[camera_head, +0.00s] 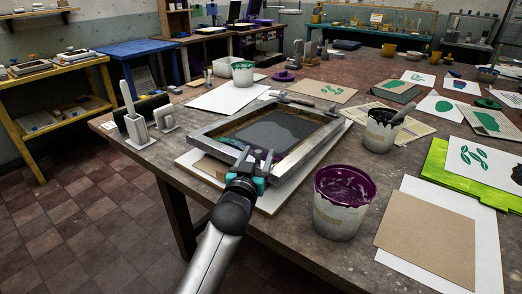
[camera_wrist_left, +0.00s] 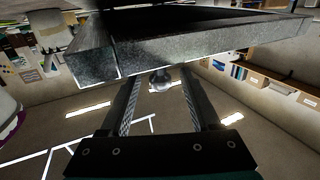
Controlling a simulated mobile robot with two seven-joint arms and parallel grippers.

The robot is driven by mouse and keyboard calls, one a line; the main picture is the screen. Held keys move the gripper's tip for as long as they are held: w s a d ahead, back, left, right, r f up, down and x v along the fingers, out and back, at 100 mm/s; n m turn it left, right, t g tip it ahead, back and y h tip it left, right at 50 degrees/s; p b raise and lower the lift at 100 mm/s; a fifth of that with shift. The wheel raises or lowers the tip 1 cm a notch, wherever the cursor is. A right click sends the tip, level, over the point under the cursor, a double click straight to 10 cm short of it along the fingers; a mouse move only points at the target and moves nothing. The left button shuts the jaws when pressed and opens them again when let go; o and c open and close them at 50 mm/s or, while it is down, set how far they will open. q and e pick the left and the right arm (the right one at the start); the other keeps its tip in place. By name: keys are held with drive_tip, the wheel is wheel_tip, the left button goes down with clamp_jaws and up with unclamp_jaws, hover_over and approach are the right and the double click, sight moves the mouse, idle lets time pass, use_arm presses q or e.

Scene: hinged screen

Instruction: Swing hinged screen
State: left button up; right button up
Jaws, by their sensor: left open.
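The hinged screen (camera_head: 312,147) is a grey metal frame with dark mesh, lying over a white base board (camera_head: 187,163) on the table. Its far side is by the hinge clamps (camera_head: 292,99). My left gripper (camera_head: 256,160) is at the near rail of the frame, close to its near corner. In the left wrist view, the grey rail (camera_wrist_left: 200,50) crosses above the open fingers (camera_wrist_left: 161,85), near their tips. I cannot tell whether they touch it. My right gripper is out of view.
A pot of purple ink (camera_head: 342,200) stands right of the screen, with another pot (camera_head: 381,131) behind it. A grey stand (camera_head: 137,128) is at the table's left edge. Brown card (camera_head: 428,232) and a green board (camera_head: 465,180) lie to the right.

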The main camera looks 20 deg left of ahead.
use_arm(q)
drive_tip(key=shift+w, duration=1.1)
drive_tip(key=shift+w+a+b, duration=0.1)
drive_tip(key=shift+w+b, duration=0.25)
drive_tip(key=shift+w, duration=0.4)
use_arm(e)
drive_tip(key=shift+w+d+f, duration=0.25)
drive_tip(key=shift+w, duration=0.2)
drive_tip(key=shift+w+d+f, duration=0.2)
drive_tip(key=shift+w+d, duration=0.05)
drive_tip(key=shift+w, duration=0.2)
use_arm(q)
drive_tip(key=shift+c, duration=0.4)
clamp_jaws()
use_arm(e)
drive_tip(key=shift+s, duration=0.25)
